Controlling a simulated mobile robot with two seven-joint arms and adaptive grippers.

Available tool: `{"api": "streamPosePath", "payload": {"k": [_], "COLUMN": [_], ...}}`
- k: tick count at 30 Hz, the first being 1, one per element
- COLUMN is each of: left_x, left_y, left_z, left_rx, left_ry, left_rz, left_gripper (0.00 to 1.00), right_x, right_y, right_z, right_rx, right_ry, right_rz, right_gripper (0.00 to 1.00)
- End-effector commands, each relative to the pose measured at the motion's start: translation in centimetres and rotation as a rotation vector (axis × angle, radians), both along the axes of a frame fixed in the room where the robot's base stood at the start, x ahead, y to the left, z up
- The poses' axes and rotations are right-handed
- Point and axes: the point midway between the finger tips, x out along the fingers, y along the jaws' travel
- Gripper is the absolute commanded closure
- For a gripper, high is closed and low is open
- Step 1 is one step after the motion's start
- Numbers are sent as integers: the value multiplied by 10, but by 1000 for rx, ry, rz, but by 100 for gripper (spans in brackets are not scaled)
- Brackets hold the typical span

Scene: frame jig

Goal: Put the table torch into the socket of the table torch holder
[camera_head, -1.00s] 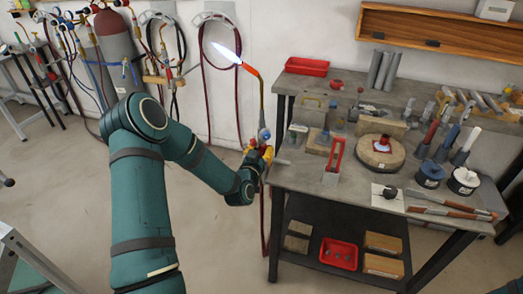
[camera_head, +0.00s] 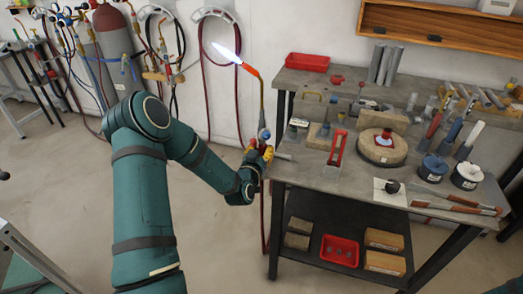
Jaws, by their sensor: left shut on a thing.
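The table torch (camera_head: 262,106) stands upright at the left edge of the workbench, with a thin bent neck, an orange-red tip and a bluish-white flame pointing up and left. My left gripper (camera_head: 263,153) is shut on its lower body, which the fingers partly hide. A red hose hangs below it. A red slotted upright piece on a grey base (camera_head: 337,149) stands on the bench to the right of the gripper. It may be the table torch holder, but I cannot tell for certain, and no socket shows clearly. My right gripper is not in view.
A lower shelf holds a red bin (camera_head: 340,250) and boxes.

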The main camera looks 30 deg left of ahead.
Motion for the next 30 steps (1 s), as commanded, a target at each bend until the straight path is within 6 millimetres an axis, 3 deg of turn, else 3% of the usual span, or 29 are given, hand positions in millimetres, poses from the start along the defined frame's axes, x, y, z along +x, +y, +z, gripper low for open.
{"api": "streamPosePath", "payload": {"k": [30], "left_x": [1], "left_y": [0], "left_z": [-6], "left_rx": [1], "left_ry": [-4], "left_rz": [0], "left_gripper": [100], "right_x": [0], "right_y": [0], "right_z": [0], "right_rx": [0], "right_ry": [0], "right_rz": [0], "right_gripper": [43]}}
